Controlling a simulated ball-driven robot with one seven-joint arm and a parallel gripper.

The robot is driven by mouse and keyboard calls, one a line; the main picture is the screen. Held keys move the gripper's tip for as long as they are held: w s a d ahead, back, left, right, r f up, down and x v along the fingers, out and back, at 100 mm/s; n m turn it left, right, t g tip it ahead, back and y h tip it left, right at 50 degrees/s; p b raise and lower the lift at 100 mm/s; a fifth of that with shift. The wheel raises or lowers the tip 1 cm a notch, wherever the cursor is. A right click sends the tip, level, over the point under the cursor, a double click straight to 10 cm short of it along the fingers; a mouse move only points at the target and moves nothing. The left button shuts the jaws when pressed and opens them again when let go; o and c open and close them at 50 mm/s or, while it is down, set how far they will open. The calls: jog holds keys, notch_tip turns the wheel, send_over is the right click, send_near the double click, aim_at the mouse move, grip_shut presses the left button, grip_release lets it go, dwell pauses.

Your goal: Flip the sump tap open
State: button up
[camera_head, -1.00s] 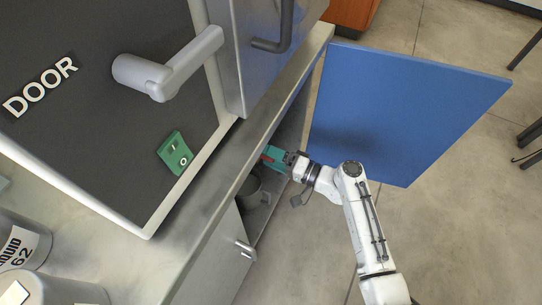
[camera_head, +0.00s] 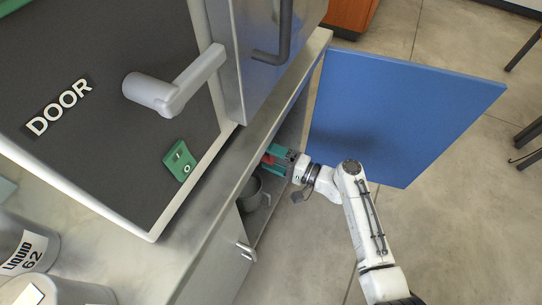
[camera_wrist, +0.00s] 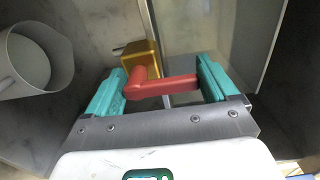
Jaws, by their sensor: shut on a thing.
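The sump tap shows in the wrist view with a brass-yellow body (camera_wrist: 143,56) and a red lever (camera_wrist: 160,86). The lever's long arm lies crosswise, spanning from one teal finger to the other. My gripper (camera_wrist: 160,88) is shut on the red lever, with a finger at each end of it. In the head view my gripper (camera_head: 278,158) reaches into the open cabinet under the counter, and a bit of the red lever (camera_head: 269,159) shows at its fingers. The brass body is hidden there.
A grey bucket (camera_wrist: 28,62) stands left of the tap; it also shows inside the cabinet in the head view (camera_head: 252,190). The blue cabinet door (camera_head: 400,110) stands open to the right of my arm. The steel counter edge (camera_head: 222,190) overhangs the cabinet opening.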

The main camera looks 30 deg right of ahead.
jog(key=o, duration=0.8)
jog(key=shift+s+d, duration=0.1)
jog(key=p+v, duration=0.2)
jog(key=v, duration=0.8)
jog(key=shift+s+d+f, duration=0.1)
jog(key=shift+s+d, duration=0.05)
jog(key=shift+s, duration=0.1)
